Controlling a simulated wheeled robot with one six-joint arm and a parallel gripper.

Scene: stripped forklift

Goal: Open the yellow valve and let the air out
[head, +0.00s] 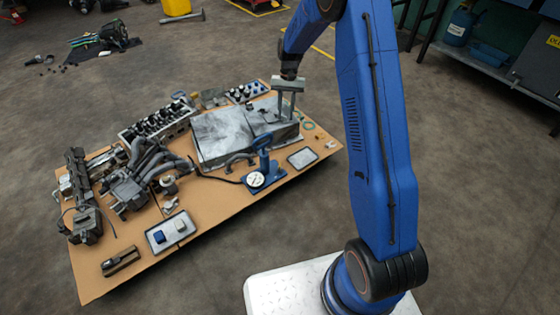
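I cannot make out a yellow valve in the head view. A blue device with a round white dial gauge (256,179) stands near the front right of the brown board, and a dark hose runs left from it. My gripper (287,119) points down over the right part of the large grey metal box (222,136). Its two fingers are apart, with nothing visible held between them. I cannot tell whether the fingertips touch the box.
The brown board (224,222) holds several engine parts on its left and a tray with two small blocks (171,232) in front. A small flat tray (302,158) lies at right. A yellow container (177,7) stands behind. A shelf (485,66) stands at right.

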